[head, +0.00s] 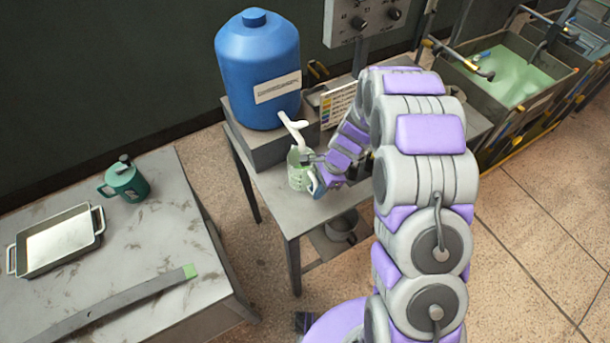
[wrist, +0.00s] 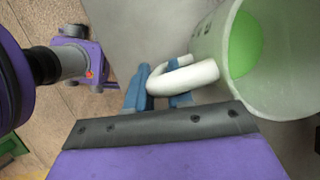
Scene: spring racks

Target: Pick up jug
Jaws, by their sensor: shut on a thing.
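The jug (head: 299,172) is a translucent vessel on the small grey table, under the white tap of the blue tank. In the wrist view the jug (wrist: 262,75) shows at the right with green liquid inside and a white handle (wrist: 183,76). My gripper (head: 318,181) is at the jug's right side in the head view. In the wrist view its blue fingertips (wrist: 158,88) are closed around the handle. The jug looks upright. I cannot tell whether its base touches the table.
A blue tank (head: 258,75) with a white tap (head: 294,130) stands on a grey block behind the jug. A metal pot (head: 341,228) sits on the lower shelf. The left table (head: 160,235) holds a green lidded jug (head: 124,181), a metal tray (head: 98,226) and a long bar (head: 110,310).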

